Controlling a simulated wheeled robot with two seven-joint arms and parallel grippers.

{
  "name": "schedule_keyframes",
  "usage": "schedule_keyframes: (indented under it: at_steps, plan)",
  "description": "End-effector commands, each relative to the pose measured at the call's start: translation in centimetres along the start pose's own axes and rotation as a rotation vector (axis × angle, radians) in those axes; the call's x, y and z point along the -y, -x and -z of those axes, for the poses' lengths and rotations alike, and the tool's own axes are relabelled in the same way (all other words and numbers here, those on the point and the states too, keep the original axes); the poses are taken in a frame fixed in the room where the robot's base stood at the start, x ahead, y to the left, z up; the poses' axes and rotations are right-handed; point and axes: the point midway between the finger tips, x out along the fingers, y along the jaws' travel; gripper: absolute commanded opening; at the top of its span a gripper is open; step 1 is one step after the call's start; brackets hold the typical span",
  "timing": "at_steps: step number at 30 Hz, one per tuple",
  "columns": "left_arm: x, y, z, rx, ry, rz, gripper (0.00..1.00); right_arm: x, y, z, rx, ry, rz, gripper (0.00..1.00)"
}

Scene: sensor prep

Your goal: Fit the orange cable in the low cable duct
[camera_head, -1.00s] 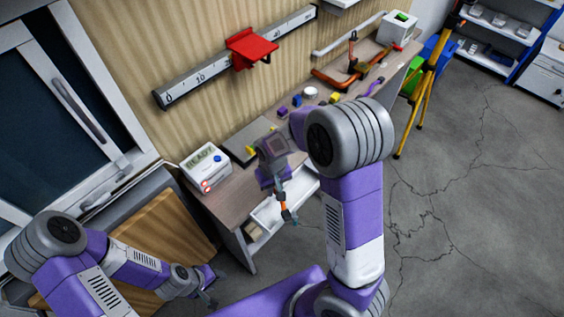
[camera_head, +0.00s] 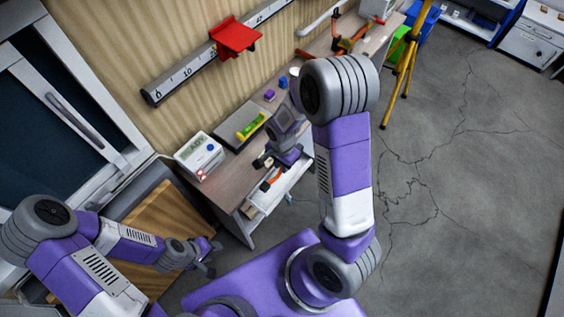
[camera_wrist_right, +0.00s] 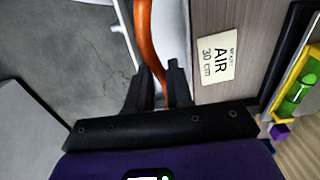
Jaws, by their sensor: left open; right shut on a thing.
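My right gripper (camera_head: 272,166) is at the front edge of the workbench. It is shut on the orange cable (camera_head: 267,182), a short piece of which shows below it. In the right wrist view the orange cable (camera_wrist_right: 146,35) runs up from between the two dark fingers (camera_wrist_right: 160,88) and out of the top of the picture. A pale duct-like strip (camera_head: 322,18) is on the wall at the back; I cannot tell whether it is the low cable duct. My left gripper (camera_head: 208,256) is open and empty at the lower left, away from the bench.
The workbench (camera_head: 226,178) carries a white display box (camera_head: 198,155) and a dark plate with a yellow-green level (camera_head: 252,126). An AIR 30 cm label (camera_wrist_right: 216,53) lies on its top. A ruler rail (camera_head: 180,82) with a red bracket (camera_head: 235,38) is above.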

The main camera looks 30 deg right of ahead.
Motion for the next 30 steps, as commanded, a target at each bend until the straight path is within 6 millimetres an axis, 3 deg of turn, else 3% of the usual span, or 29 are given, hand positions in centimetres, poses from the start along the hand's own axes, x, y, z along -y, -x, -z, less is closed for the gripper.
schedule_keyframes:
  at_steps: [19,30]
  plan:
    - [1.8,-4.9,0.2,0.0,0.0,0.0,0.43,0.0,-6.3,0.0,0.0,0.002,0.0,0.0]
    - [2.1,-5.6,0.2,0.0,0.0,0.0,0.43,0.0,-7.2,0.0,0.0,0.002,0.001,0.0]
